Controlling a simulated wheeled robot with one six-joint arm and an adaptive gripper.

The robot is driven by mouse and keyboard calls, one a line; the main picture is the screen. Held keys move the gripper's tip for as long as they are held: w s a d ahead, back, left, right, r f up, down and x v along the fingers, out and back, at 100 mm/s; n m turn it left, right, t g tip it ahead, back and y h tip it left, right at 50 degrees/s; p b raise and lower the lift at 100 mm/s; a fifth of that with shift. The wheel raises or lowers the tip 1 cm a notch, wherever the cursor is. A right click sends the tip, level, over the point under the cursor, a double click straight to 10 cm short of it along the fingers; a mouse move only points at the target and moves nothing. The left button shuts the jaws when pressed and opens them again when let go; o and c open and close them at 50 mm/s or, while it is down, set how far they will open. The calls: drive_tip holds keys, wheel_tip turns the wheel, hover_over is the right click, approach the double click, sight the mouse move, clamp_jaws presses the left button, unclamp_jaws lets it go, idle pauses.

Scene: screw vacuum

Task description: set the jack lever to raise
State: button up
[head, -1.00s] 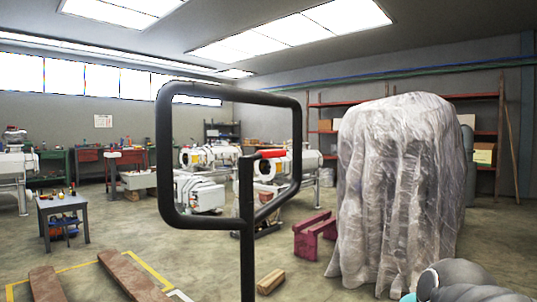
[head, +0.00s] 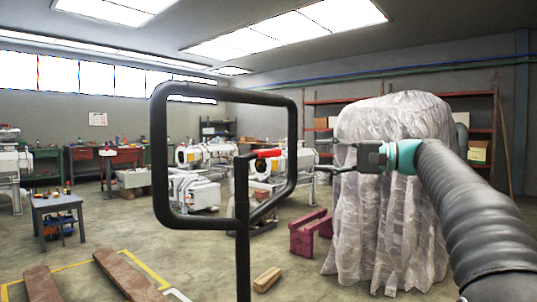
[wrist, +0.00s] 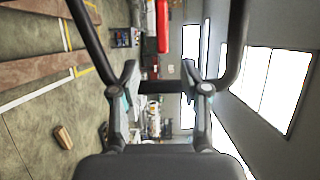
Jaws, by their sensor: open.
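The jack's black loop handle (head: 160,150) stands upright in front of me. A red lever (head: 266,154) sticks out to the right from the top of its central post, inside the loop. My gripper (head: 326,156) is open and empty, to the right of the loop in the picture, pointing left at about the lever's height. In the wrist view, which is turned sideways, the red lever (wrist: 163,28) shows at the top, beyond and above the open fingers (wrist: 160,76). The black loop handle (wrist: 238,40) shows on both sides there. The lower part of the jack is out of view.
A large plastic-wrapped object (head: 375,235) stands behind my arm. A maroon stand (head: 308,232) and a wooden block (head: 267,279) are on the floor. White pump machines (head: 195,190) and a small grey table (head: 57,203) stand further back.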

sight(275, 154)
drive_tip(key=x, duration=1.3)
drive_tip(key=shift+a+r+p, duration=0.15)
drive_tip(key=shift+a+p, duration=0.2)
drive_tip(key=shift+c, duration=0.3)
clamp_jaws()
